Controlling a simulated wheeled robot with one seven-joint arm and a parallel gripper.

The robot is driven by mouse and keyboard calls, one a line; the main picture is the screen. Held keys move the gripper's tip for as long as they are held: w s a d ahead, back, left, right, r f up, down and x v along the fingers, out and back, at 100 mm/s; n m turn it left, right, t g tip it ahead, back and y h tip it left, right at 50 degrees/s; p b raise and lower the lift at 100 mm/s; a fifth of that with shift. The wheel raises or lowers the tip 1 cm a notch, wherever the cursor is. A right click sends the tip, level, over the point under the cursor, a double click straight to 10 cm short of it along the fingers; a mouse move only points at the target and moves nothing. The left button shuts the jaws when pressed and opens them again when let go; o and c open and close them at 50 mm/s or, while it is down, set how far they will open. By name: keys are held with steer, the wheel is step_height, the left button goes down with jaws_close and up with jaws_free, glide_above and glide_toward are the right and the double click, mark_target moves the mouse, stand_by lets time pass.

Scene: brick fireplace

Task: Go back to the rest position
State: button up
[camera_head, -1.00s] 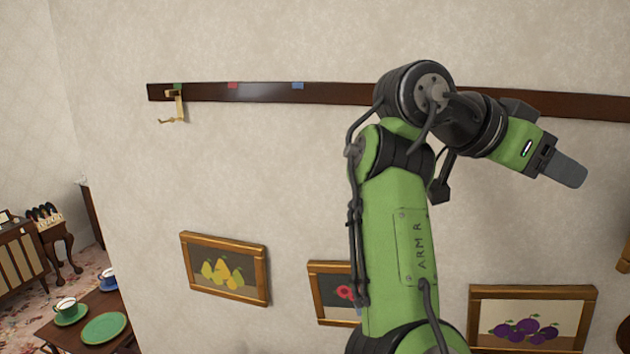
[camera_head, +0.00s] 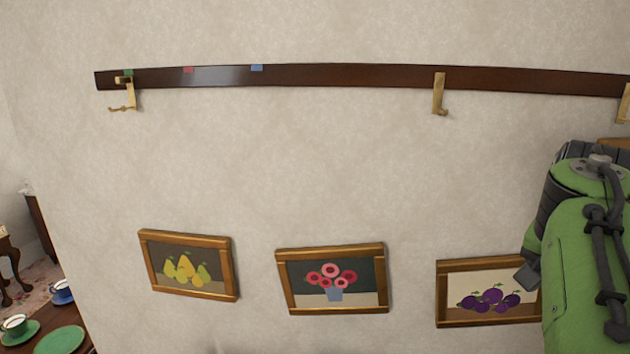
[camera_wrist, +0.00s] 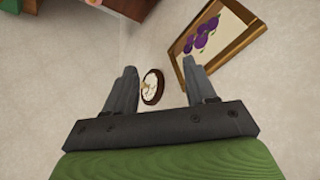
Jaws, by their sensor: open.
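My gripper (camera_wrist: 159,66) shows in the wrist view with its two grey fingers spread apart and nothing between them. Beyond the fingers are a small round dark-rimmed object (camera_wrist: 152,87) with a pale face and the framed plum picture (camera_wrist: 225,35). In the head view my green arm stands at the right edge, and I cannot make out the fingers there. The plum picture (camera_head: 490,262) is partly covered by my arm.
A dark wall rail (camera_head: 345,76) carries brass hooks at left (camera_head: 130,95), middle (camera_head: 438,95) and right (camera_head: 625,103), with green, red and blue marks. Pear (camera_head: 187,238) and flower pictures (camera_head: 332,250) hang below. A table with cups and a green plate (camera_head: 60,341) is lower left.

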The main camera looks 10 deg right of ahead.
steer(key=s+a+f+n+t+y+b, duration=0.1)
steer(key=s+a+f+n+y+b, duration=0.1)
steer(key=s+a+f+n, duration=0.4)
steer(key=s+a+f+n+t+y+b, duration=0.1)
steer(key=s+a+f+n, duration=0.5)
steer(key=a+f, duration=0.8)
steer(key=a+y+b, duration=0.1)
steer(key=a, duration=0.4)
steer(key=shift+t, duration=0.3)
steer(key=shift+f, duration=0.1)
steer(key=shift+s, duration=0.1)
